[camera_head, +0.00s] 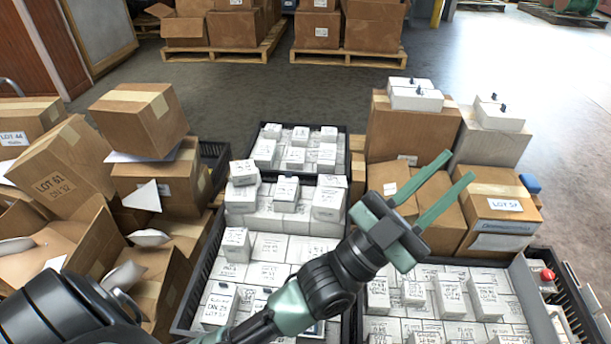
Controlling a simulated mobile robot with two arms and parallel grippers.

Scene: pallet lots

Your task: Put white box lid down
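Two flat white lid-like pieces with small black knobs (416,98) lie on top of a tall brown carton (405,135) at the upper right. Another white piece with black knobs (500,117) lies on a greyish box (490,147) to the right. I cannot tell for certain which of these is the white box lid. My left gripper (460,165) reaches in from the lower left, with its two green fingers spread apart and nothing visible between them. It shows in front of the cartons, below the white pieces in the picture. My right gripper is not in view.
Black crates (212,238) full of small labelled white boxes (268,247) fill the middle and lower right. Brown cartons (60,175) are piled on the left. Loaded wooden pallets (345,55) stand at the back. Grey floor (255,98) is clear beyond the crates.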

